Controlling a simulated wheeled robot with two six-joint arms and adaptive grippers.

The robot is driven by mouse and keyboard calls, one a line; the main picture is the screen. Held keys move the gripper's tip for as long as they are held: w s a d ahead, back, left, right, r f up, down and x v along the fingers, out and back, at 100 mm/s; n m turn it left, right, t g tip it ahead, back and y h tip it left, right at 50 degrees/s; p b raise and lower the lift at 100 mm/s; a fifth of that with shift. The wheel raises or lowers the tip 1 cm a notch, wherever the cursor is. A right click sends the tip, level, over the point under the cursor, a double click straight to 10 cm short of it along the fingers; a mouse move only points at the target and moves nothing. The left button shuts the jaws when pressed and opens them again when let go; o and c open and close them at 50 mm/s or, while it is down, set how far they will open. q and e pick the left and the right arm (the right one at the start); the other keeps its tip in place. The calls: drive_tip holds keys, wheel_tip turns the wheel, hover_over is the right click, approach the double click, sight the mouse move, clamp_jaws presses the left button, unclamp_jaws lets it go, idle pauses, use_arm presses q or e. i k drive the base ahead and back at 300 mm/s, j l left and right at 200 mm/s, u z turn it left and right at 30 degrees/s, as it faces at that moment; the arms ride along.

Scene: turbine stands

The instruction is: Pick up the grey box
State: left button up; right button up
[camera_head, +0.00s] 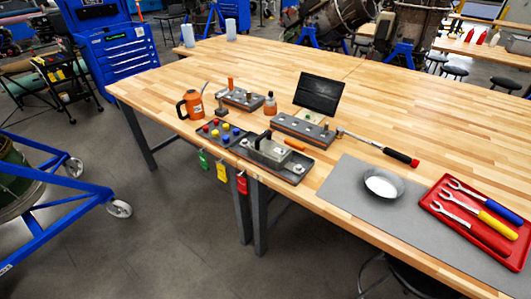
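A grey box-like block (268,152) with a dark handle on top is the closest match to the grey box. It sits on a dark flat tray (287,174) near the table's front edge. Two other grey metal blocks lie behind it, one nearer (303,131) and one farther back (241,99). Neither of my grippers shows in the head view.
The wooden table (400,115) also bears an orange can (190,104), a dark tilted screen (319,93), a ratchet wrench (377,146), a grey mat (350,187) with a bowl (383,185), and a red tool tray (510,257). A blue wheeled frame (75,184) stands at left.

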sight(261, 150)
drive_tip(key=i+j, duration=0.15)
drive_tip(key=j, duration=0.2)
drive_tip(key=i+j, duration=0.2)
drive_tip(key=j, duration=0.2)
drive_tip(key=i+j, duration=0.15)
drive_tip(key=j, duration=0.2)
drive_tip(key=i+j+z, duration=0.1)
drive_tip(key=j, duration=0.25)
drive_tip(key=i+j, duration=0.2)
drive_tip(key=j, duration=0.2)
drive_tip(key=i+j, duration=0.15)
drive_tip(key=j, duration=0.2)
